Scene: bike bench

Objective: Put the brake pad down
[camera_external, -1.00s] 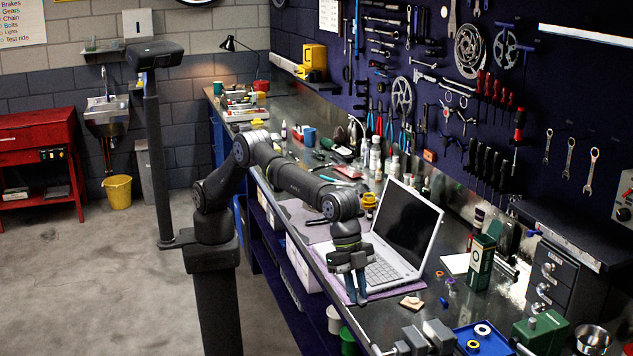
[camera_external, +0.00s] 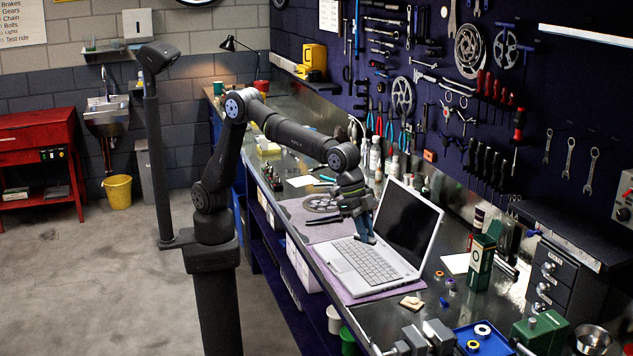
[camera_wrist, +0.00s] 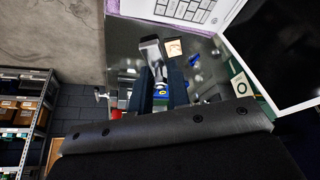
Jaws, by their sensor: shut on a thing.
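My gripper (camera_external: 365,238) hangs, pointing down, over the left part of the open laptop (camera_external: 372,262), near the hinge between keyboard and screen. Its two blue-grey fingers show in the wrist view (camera_wrist: 163,88), close together. A round metal disc (camera_external: 322,203) lies on the mat, left of my gripper.
A tan square piece (camera_external: 412,302), a blue tray (camera_external: 482,340) and a green box (camera_external: 480,262) are at the near right. Bottles stand behind my gripper by the tool wall. The mat's front strip, left of the laptop, looks clear.

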